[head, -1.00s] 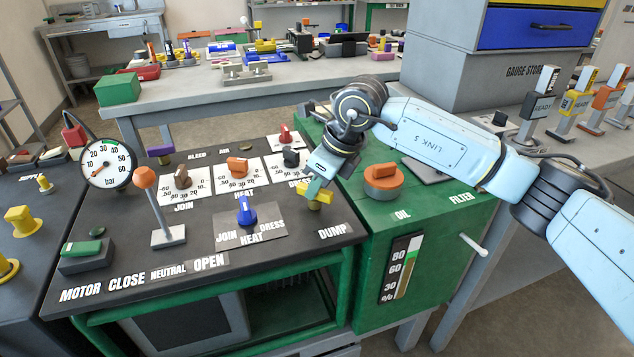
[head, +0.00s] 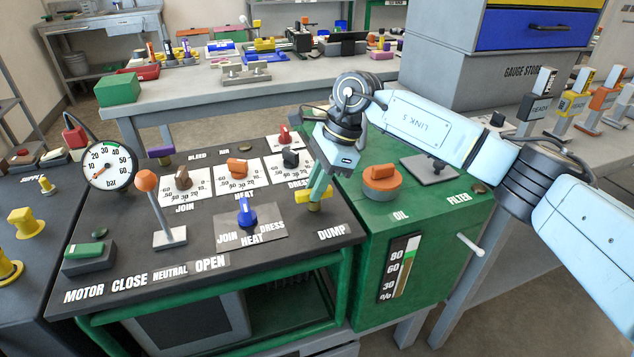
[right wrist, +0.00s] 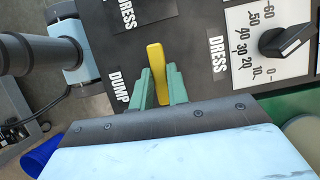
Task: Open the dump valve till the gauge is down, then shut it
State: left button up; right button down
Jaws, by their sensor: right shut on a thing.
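The yellow dump valve handle (head: 302,196) stands at the right end of the dark panel, above the DUMP label. My right gripper (head: 318,190) reaches down to it and is shut on it. In the right wrist view the yellow handle (right wrist: 156,60) sits between the two green fingers (right wrist: 161,88). The fingers hide part of the handle in the head view. The round pressure gauge (head: 108,165) is at the panel's left; its needle points to the lower left, below the 10 mark, near the bottom of the scale. My left gripper is not in view.
An orange-topped lever (head: 146,182) stands left on the panel, with a blue selector knob (head: 247,212) in front of my gripper's left. A black dial knob (head: 291,158) is close behind the gripper. An orange oil cap (head: 381,178) sits on the green cabinet at right.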

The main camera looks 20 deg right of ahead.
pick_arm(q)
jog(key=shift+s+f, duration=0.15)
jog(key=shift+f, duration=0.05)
pick_arm(e)
jog(key=shift+n, duration=0.3)
jog(key=c, duration=1.4)
grip_release()
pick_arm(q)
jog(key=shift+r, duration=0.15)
pick_arm(e)
jog(key=shift+o, duration=0.2)
